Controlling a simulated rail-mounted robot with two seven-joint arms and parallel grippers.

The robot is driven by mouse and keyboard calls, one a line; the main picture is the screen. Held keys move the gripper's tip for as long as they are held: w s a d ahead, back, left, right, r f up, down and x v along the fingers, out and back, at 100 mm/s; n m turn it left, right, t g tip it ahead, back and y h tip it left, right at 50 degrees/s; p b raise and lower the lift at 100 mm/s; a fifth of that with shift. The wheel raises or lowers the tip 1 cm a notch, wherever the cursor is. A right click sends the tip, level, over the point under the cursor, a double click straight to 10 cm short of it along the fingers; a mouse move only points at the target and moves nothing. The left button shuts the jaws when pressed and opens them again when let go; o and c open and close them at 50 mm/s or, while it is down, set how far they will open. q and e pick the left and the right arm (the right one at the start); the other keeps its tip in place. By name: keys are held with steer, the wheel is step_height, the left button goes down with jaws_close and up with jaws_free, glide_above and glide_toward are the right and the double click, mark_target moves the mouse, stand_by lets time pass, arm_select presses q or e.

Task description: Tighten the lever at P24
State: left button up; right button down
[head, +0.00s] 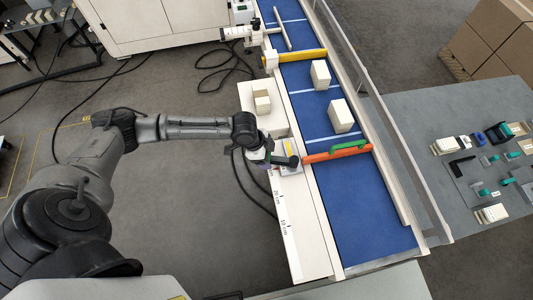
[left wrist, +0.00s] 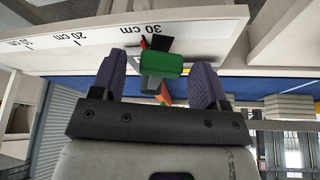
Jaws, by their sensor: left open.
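My left gripper (head: 272,156) is beside the conveyor, at the left end of an orange guide bar (head: 325,155). In the left wrist view its two purple fingers (left wrist: 157,72) are open. A green block-like part (left wrist: 162,64) shows between them, with no visible grip on it. Dark grey and orange parts show around the green part. Which of these is the lever is hard to tell, and no P24 label is legible. In the head view a green handle (head: 348,146) lies along the orange bar. My right gripper is not in view.
A white rail with a centimetre scale (head: 288,222) runs beside the blue belt (head: 350,215); its 30 cm mark is near the fingers. Cream boxes (head: 340,115) stand on the belt. A yellow bar (head: 302,56) crosses farther up. A grey table (head: 435,120) with parts is at right.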

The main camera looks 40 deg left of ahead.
arm_select(q)
steer(key=c, duration=0.3)
jaws_close()
stand_by(0.3)
